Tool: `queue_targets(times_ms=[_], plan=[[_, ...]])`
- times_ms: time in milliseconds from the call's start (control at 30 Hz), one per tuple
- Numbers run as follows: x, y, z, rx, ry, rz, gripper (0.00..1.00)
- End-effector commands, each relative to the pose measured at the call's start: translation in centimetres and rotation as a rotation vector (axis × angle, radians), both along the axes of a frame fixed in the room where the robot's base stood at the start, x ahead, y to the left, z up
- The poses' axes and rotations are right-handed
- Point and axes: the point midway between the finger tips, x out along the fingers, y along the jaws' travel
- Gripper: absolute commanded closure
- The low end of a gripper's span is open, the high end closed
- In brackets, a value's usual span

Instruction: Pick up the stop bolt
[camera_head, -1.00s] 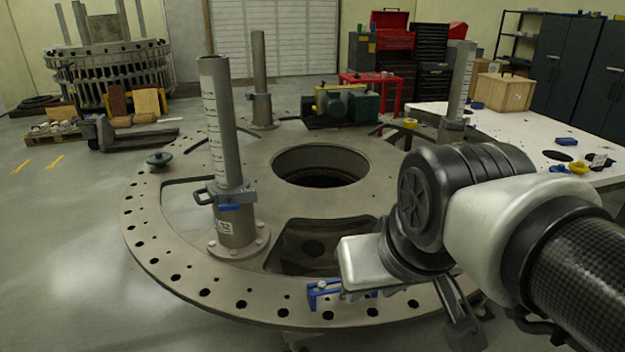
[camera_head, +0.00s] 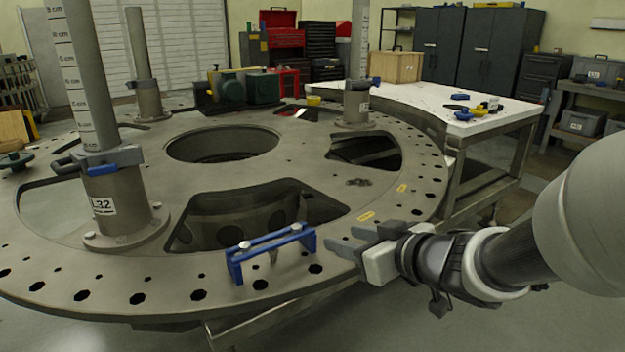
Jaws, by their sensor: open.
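A blue bracket (camera_head: 270,250) stands on the near rim of the turret plate (camera_head: 75,270). Pale bolt heads show on it, one at its left end (camera_head: 244,245) and one at its right end (camera_head: 297,227). A small tapered metal piece (camera_head: 272,257) shows beneath its crossbar. I cannot tell which of these is the stop bolt. My gripper (camera_head: 340,238) is open and empty, low over the rim just right of the bracket. Its fingers point left towards the bracket, with a small gap between them. Whether the fingertips touch the plate is unclear.
A tall graduated post (camera_head: 88,80) rises from the plate at left, with others behind. Large openings cut the plate, including one behind the bracket. A white table (camera_head: 430,100) with small tools stands at back right.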

Motion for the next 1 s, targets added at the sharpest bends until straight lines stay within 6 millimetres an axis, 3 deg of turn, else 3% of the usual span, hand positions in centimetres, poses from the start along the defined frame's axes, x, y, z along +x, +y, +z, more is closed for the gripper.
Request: queue_targets(times_ms=[367,700,1000], plan=[[1.6,2.1,-0.5,0.039,0.008,0.026,0.59],[7.0,5.8,-4.1,0.034,-0.002,0.027,0.59],[9.2,7.2,-4.9,0.034,-0.002,0.023,0.59]])
